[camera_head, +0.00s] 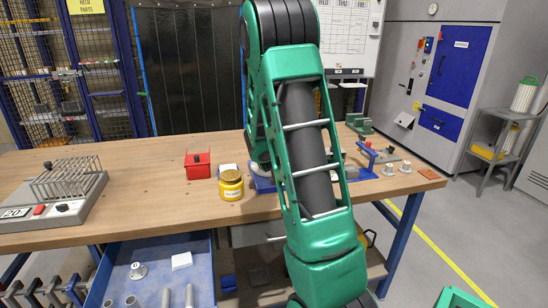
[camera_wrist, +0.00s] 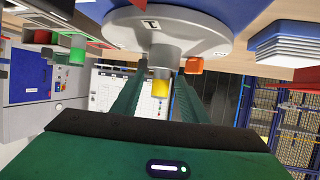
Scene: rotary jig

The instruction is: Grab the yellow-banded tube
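In the wrist view, which is upside down, a grey rotary disc (camera_wrist: 120,22) sits on a blue base. A grey tube with a yellow band (camera_wrist: 160,88) stands on it near the disc's edge. My gripper (camera_wrist: 160,80) has its two green fingers apart, one on each side of the tube as seen; no contact is visible.
An orange piece (camera_wrist: 194,65) is close beside the tube. On the bench, a yellow jar (camera_head: 231,186), a red box (camera_head: 197,166) and a wire rack (camera_head: 66,180) stand to the left. Small grey fittings (camera_head: 405,166) are to the right.

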